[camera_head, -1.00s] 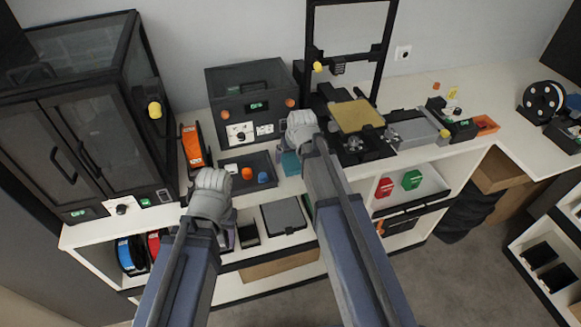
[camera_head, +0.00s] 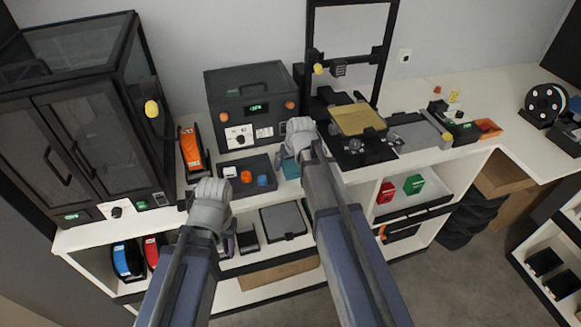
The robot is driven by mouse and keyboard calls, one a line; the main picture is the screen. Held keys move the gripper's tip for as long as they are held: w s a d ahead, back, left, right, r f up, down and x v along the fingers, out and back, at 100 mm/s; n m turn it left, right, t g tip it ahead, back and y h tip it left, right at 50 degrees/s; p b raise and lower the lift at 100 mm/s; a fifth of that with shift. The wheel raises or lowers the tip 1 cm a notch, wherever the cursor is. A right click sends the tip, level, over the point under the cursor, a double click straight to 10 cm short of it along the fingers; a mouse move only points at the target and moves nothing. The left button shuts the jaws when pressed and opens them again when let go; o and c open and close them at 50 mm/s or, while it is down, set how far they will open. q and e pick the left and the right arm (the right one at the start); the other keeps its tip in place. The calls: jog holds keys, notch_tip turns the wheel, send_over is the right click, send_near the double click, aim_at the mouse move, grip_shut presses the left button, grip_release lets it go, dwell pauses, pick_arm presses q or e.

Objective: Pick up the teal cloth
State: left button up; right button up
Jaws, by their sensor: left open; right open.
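The teal cloth (camera_head: 291,169) lies on the white counter, to the right of a dark tray. My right gripper (camera_head: 285,157) is over the cloth's upper edge, open, and hides part of it. I cannot tell whether its fingers touch the cloth. My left gripper (camera_head: 187,203) is open at the counter's front edge, left of the dark tray, and well apart from the cloth.
The dark tray (camera_head: 236,187) holds small orange, blue and white items. A dark control box (camera_head: 237,97) stands behind it. A 3D printer with a gold bed (camera_head: 357,118) stands to the right, a tall black enclosure (camera_head: 75,140) at left. Shelves lie below the counter.

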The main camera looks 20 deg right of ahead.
jog(key=c, duration=1.2)
